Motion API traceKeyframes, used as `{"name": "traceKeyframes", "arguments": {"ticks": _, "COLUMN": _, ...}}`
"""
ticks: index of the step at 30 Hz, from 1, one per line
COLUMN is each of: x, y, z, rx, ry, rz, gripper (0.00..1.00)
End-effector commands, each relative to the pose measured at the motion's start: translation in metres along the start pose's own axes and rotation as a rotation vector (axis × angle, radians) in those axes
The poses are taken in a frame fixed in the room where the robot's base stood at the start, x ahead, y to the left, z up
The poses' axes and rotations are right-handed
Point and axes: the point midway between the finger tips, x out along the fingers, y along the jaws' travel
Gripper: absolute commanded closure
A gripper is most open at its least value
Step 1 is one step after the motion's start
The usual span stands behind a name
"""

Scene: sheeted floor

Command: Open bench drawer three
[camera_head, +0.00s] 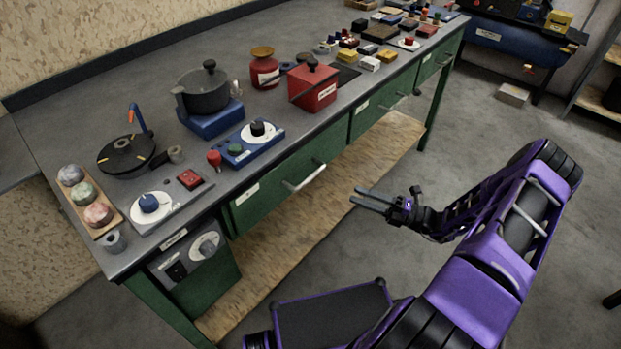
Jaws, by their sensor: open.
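The long bench (60,115) has a grey top and a row of green drawer fronts along its side. The nearest drawer (265,203) has a pale bar handle (304,178) and a small white label. A middle drawer (372,108) and a far drawer (430,69) also have handles and labels. All three fronts look shut. The label writing is too small to read, so I cannot tell which is drawer three. My gripper (355,197) is open and empty, to the right of the nearest drawer's handle and apart from it, its fingers pointing left towards the bench.
The benchtop carries a dark pot (206,91), a red box (313,87), a blue dial unit (249,143) and many small items. A wooden lower shelf (290,215) lies under the drawers. A blue unit (500,35) stands at the back.

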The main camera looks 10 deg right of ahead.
Motion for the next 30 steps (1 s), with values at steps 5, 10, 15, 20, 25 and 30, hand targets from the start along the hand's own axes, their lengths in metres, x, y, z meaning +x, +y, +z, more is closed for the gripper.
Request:
{"name": "traceKeyframes", "arguments": {"ticks": 5, "x": 0.040, "y": 0.000, "z": 0.000, "rx": -0.001, "ry": 0.003, "rz": 0.001, "gripper": 0.53}}
{"name": "traceKeyframes", "arguments": {"ticks": 10, "x": 0.078, "y": 0.000, "z": -0.001, "rx": -0.001, "ry": 0.004, "rz": -0.001, "gripper": 0.53}}
{"name": "traceKeyframes", "arguments": {"ticks": 15, "x": 0.112, "y": 0.000, "z": -0.001, "rx": -0.002, "ry": 0.004, "rz": -0.001, "gripper": 0.53}}
{"name": "traceKeyframes", "arguments": {"ticks": 20, "x": 0.133, "y": -0.001, "z": -0.001, "rx": -0.003, "ry": 0.003, "rz": -0.002, "gripper": 0.53}}
{"name": "traceKeyframes", "arguments": {"ticks": 25, "x": 0.143, "y": -0.001, "z": 0.000, "rx": -0.002, "ry": 0.001, "rz": -0.003, "gripper": 0.53}}
{"name": "traceKeyframes", "arguments": {"ticks": 30, "x": 0.145, "y": -0.001, "z": 0.000, "rx": -0.003, "ry": 0.001, "rz": -0.003, "gripper": 0.53}}
